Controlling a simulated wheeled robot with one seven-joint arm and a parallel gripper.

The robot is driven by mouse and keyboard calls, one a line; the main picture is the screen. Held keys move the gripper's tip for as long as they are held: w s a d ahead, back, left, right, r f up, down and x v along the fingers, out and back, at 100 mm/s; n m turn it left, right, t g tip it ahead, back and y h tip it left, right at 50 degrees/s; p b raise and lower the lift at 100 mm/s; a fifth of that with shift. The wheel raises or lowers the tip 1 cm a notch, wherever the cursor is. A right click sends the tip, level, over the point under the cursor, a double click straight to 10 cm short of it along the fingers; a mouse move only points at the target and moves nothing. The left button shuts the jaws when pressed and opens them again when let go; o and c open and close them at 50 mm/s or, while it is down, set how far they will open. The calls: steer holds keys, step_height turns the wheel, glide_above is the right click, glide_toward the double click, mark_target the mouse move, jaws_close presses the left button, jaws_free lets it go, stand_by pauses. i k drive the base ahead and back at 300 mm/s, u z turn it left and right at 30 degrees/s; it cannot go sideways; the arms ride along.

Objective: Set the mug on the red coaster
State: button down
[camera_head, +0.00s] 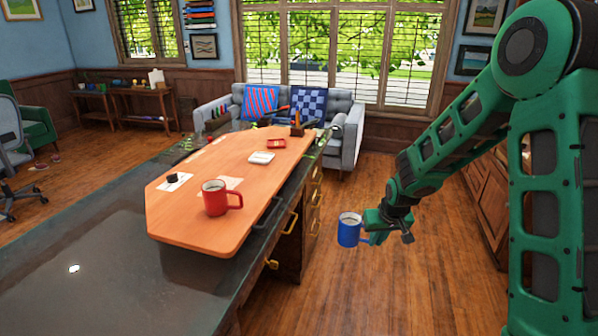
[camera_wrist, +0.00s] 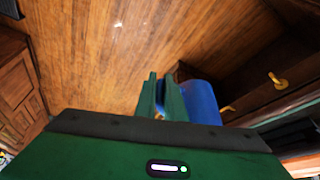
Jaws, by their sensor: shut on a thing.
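My gripper (camera_head: 373,238) is shut on the handle of a blue mug (camera_head: 349,230). It holds the mug upright in the air, right of the desk and above the floor. In the wrist view the green fingers (camera_wrist: 163,97) stand beside the blue mug (camera_wrist: 201,101), which is partly hidden. A red mug (camera_head: 216,197) stands on the orange board near its front end. A small flat red item (camera_head: 276,144) lies toward the board's far end; I cannot tell if it is the red coaster.
The orange board (camera_head: 200,233) lies on the dark desk top (camera_head: 110,270). A white item (camera_head: 261,158) and a white sheet with a black object (camera_head: 172,179) are on it. Drawer handles (camera_head: 291,222) stick out on the desk's right side. Open floor lies right of it.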

mark_target(282, 145)
steer(key=z, duration=0.65)
steer(key=i, duration=1.8)
steer(key=u, duration=0.7)
